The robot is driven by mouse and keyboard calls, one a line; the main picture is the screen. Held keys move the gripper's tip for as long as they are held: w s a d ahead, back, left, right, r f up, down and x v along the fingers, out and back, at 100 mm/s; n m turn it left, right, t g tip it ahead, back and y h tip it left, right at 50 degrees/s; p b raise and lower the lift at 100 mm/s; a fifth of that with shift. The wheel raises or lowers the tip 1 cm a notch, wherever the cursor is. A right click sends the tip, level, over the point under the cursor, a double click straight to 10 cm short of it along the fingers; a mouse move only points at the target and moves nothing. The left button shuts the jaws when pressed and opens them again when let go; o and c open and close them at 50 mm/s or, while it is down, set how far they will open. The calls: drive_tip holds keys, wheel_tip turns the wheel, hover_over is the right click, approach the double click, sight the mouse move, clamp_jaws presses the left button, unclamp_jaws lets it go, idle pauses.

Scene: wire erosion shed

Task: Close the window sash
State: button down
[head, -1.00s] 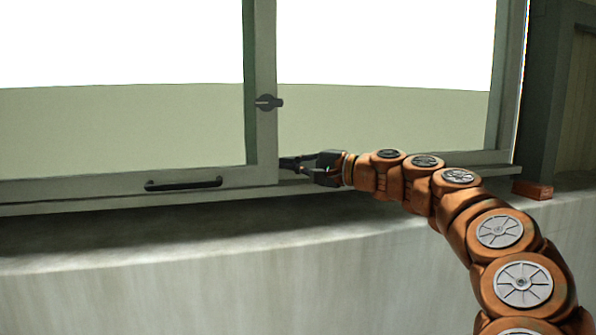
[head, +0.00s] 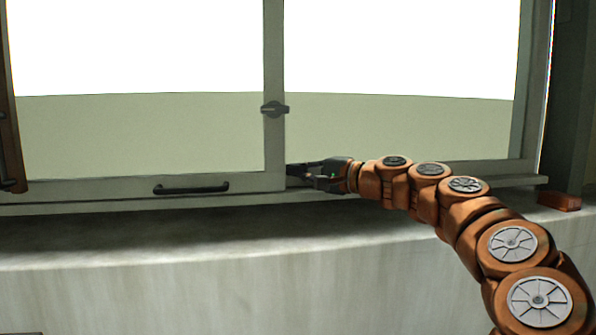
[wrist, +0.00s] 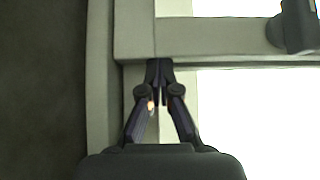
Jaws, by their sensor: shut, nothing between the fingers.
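The window sash (head: 225,184) is a pale grey-green framed pane on the left of the window in the head view. It has a dark bar handle (head: 190,188) on its bottom rail and a dark latch (head: 275,109) on its right stile. My gripper (head: 291,170) is at the lower right corner of the sash, its fingertips against or very near the stile's right edge. In the wrist view my gripper (wrist: 160,66) has its fingers together and empty, tips at the sash frame (wrist: 200,38). A dark fitting (wrist: 293,24) shows at the upper right there.
A fixed pane (head: 400,130) fills the window's right side behind my arm. A concrete ledge (head: 150,245) runs below the window. A brown upright (head: 9,150) stands at the far left, close to the sash's left edge. An orange-brown block (head: 559,202) lies at the right.

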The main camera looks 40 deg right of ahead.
drive_tip(key=d+b+v, duration=0.2)
drive_tip(key=v, duration=1)
drive_tip(key=shift+d, duration=0.4)
